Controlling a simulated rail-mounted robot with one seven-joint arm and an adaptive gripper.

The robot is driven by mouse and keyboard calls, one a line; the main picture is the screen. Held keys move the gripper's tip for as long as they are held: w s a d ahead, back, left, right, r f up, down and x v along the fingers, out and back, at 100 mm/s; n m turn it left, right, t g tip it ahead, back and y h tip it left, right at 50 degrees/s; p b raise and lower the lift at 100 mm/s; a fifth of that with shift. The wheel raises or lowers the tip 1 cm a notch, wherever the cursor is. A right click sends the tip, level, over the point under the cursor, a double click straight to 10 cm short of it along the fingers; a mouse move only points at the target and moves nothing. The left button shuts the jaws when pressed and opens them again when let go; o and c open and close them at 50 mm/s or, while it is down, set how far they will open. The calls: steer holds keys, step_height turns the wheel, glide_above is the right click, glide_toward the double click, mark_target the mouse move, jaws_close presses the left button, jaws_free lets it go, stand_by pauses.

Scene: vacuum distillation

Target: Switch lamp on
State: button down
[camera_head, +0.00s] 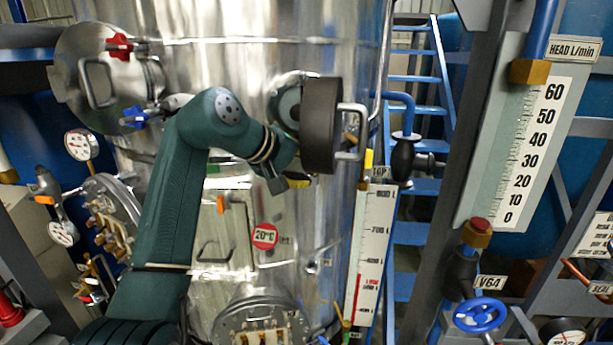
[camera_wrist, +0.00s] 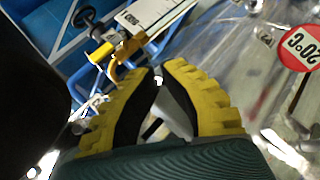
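No lamp is clearly recognisable. A dark round housing with a metal handle (camera_head: 320,125) on the front of the shiny steel vessel may be it; no switch and no light show on it. My gripper (camera_head: 298,181) is just below and left of this housing in the head view, partly hidden by my wrist. In the wrist view my gripper (camera_wrist: 158,70) has yellow ribbed fingers with dark inner sides. A narrow gap shows between the tips. A pale grey shape (camera_wrist: 175,108) shows between the fingers, and I cannot tell whether it is held or behind them.
The steel vessel (camera_head: 240,60) fills the middle, with a red 20°C sign (camera_head: 265,236) below my gripper. A level scale (camera_head: 369,255) with a yellow fitting stands close right. Blue stairs (camera_head: 411,235) are behind it. A HEAD L/min gauge (camera_head: 525,150) and blue valve wheel (camera_head: 480,315) are further right.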

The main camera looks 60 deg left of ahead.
steer(key=shift+w+h, duration=0.1)
steer(key=shift+h, duration=0.2)
stand_by(0.4)
steer(key=c, duration=1.2)
jaws_free()
steer(key=shift+o, duration=0.2)
steer(key=shift+r, duration=0.1)
steer(key=v, duration=1.2)
steer(key=shift+r, duration=0.2)
steer(key=shift+w+a, duration=0.1)
steer(key=shift+w, duration=0.05)
